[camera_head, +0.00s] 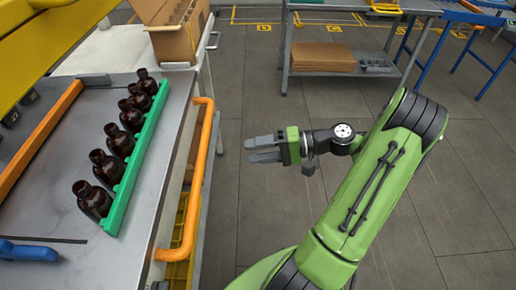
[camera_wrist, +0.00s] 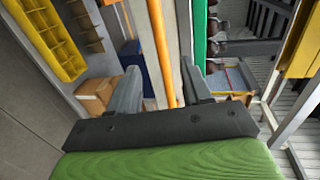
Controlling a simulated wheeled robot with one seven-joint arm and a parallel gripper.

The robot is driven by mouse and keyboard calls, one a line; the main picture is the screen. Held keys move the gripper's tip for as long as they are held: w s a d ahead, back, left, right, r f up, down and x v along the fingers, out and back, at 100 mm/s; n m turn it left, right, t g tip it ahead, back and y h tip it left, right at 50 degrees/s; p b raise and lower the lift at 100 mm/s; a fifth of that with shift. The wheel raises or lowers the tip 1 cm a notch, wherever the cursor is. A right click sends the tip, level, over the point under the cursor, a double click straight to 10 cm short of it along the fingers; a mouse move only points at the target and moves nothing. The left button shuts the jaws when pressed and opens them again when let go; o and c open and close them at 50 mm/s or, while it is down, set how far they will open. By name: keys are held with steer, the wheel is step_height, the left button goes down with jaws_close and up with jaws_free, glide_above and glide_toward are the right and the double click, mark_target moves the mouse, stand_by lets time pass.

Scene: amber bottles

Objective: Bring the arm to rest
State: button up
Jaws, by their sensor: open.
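My green arm reaches up from the bottom right in the head view and bends left at the elbow. My gripper (camera_head: 265,149) is over the open floor, to the right of the bottle table and apart from it. Its two grey fingers are spread with nothing between them. In the wrist view, my gripper (camera_wrist: 162,85) also shows its fingers apart and empty. Several amber bottles (camera_head: 120,141) stand in a row along a green rail (camera_head: 137,170) on the grey table (camera_head: 55,205).
An orange handle (camera_head: 201,170) runs along the table's right edge, nearest my gripper. A shelf table with a flat brown carton (camera_head: 322,57) is at the back. The floor (camera_head: 262,205) around my gripper is clear.

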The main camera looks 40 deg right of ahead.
steer(key=s+a+r+n+g+h+p, duration=0.2)
steer(key=a+r+n+g+h, duration=0.15)
steer(key=a, duration=0.25)
steer(key=s+a+r+n+g+h+p, duration=0.1)
steer(key=a+r+n+g+h+p, duration=0.1)
steer(key=a+g+h, duration=0.35)
steer(key=s+a+r+n+t+h+p, duration=0.1)
steer(key=s+r+t+h+p, duration=0.1)
steer(key=s+r+t, duration=0.3)
steer(key=s+r+h, duration=0.1)
steer(key=s+r, duration=0.3)
steer(key=s, duration=0.1)
steer(key=shift+s+a+r+n+h+p, duration=0.25)
steer(key=shift+s+r+n+h+p, duration=0.05)
steer(key=shift+s+r+n+h, duration=0.1)
steer(key=shift+w, duration=0.1)
stand_by(0.8)
